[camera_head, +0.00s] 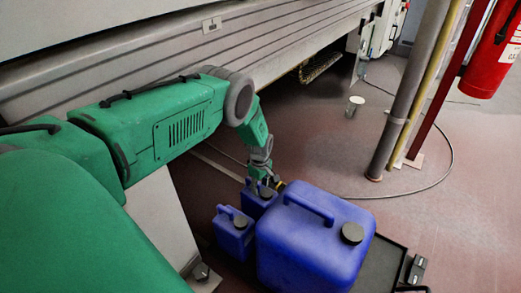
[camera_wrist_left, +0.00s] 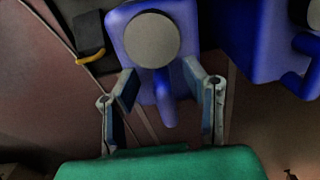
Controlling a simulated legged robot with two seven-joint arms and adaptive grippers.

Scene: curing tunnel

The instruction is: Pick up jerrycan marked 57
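Three blue jerrycans with dark caps stand close together: a large one (camera_head: 312,250), a small front-left one (camera_head: 232,238) and a small back one (camera_head: 253,206). No number 57 is readable on any of them. My left gripper (camera_head: 266,183) is over the small back jerrycan and partly hides it. In the left wrist view, my left gripper (camera_wrist_left: 158,88) has its fingers apart, one on each side of the handle of a capped blue jerrycan (camera_wrist_left: 128,42). I cannot tell whether they touch it. My right gripper is out of view.
A black tray or platform (camera_head: 383,262) lies beside the large jerrycan. Another blue jerrycan (camera_wrist_left: 262,42) is close on the right in the wrist view. Posts (camera_head: 408,95), a red extinguisher (camera_head: 490,55) and a cable (camera_head: 440,175) are at the right.

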